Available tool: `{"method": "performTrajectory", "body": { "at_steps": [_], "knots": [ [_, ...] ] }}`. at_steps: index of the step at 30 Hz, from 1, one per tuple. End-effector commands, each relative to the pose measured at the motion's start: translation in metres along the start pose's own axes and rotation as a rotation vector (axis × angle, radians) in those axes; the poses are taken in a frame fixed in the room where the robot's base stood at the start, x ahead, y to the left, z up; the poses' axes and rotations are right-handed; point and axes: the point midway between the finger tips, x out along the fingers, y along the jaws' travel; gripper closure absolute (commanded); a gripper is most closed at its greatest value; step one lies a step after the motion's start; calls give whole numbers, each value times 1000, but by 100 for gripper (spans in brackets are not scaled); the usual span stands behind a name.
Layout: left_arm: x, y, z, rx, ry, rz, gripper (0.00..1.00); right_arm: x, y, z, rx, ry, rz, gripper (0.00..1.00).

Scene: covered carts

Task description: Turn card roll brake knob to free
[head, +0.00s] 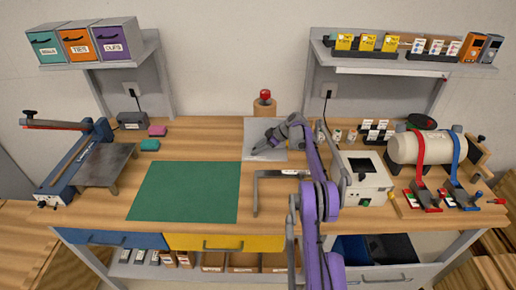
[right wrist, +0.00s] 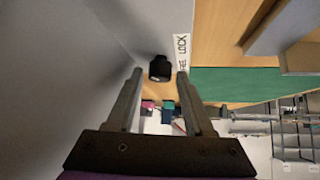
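The brake knob (right wrist: 159,68) is a small black knob in the right wrist view. It stands out against a grey surface beside a white label (right wrist: 183,50), on which LOCK can be read. My right gripper (right wrist: 160,78) is open, with one finger on each side of the knob in the picture. The knob appears at or just beyond the fingertips, and I see no contact. In the head view my right gripper (head: 270,139) is over the grey plate (head: 253,152) behind the middle of the bench, and the knob cannot be made out there. My left gripper is not in view.
A grey bracket (head: 256,195) stands nearer the front edge. The green mat (head: 185,192) lies to the left, and a white boxy device (head: 361,180) stands close on the right. A post with a red button (head: 265,97) is behind the gripper.

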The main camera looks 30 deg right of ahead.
Motion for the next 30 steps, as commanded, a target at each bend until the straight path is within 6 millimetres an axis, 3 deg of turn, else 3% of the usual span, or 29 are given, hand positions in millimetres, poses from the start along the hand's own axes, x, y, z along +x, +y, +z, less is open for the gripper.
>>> {"method": "performTrajectory", "body": {
  "at_steps": [14, 30],
  "knots": [
    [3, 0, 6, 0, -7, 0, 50, 0, -2, 0, 34, 1, 33, 34],
    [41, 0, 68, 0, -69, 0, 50, 6, -10, 3, 415, -3, 416, 34]
  ]
}}
